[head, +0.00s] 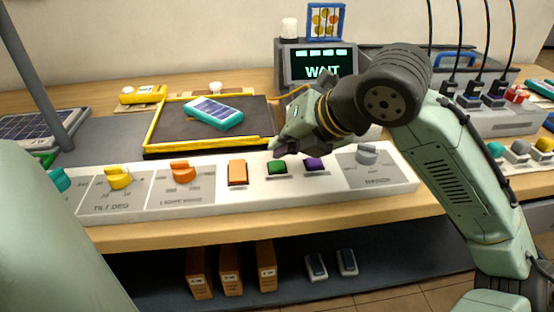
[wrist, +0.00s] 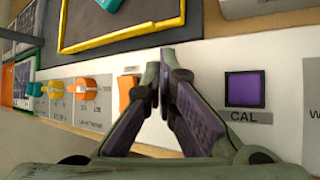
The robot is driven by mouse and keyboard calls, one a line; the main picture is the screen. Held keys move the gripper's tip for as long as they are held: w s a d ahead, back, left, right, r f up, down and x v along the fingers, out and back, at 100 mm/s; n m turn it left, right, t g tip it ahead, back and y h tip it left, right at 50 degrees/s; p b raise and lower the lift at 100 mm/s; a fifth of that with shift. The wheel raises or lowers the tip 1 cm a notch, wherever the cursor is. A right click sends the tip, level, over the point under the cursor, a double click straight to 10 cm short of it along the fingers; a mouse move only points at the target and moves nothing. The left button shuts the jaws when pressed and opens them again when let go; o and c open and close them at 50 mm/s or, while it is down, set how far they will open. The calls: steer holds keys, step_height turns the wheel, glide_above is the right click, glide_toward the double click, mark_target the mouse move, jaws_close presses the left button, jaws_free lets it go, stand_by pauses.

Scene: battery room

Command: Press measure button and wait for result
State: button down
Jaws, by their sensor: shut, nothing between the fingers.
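My gripper (head: 279,147) is shut and empty, its fingertips just above the green button (head: 277,167) on the white control panel (head: 222,201); I cannot tell whether they touch it. The green button shows no readable label. In the wrist view my closed fingers (wrist: 160,62) cover the spot between the orange switch (wrist: 127,88) and the purple button (wrist: 244,88), which is labelled CAL. The green button is hidden there. The display (head: 322,65) behind the panel reads WAIT, partly covered at its lower edge by my arm.
Yellow (head: 119,179) and orange (head: 183,173) knobs stand left on the panel, a grey knob (head: 366,154) right. Orange boxes (head: 232,272) sit on the shelf below.

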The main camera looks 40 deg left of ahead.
mark_target(281, 163)
step_height(281, 163, up, 5)
steer(key=p, duration=0.4)
stand_by(1.1)
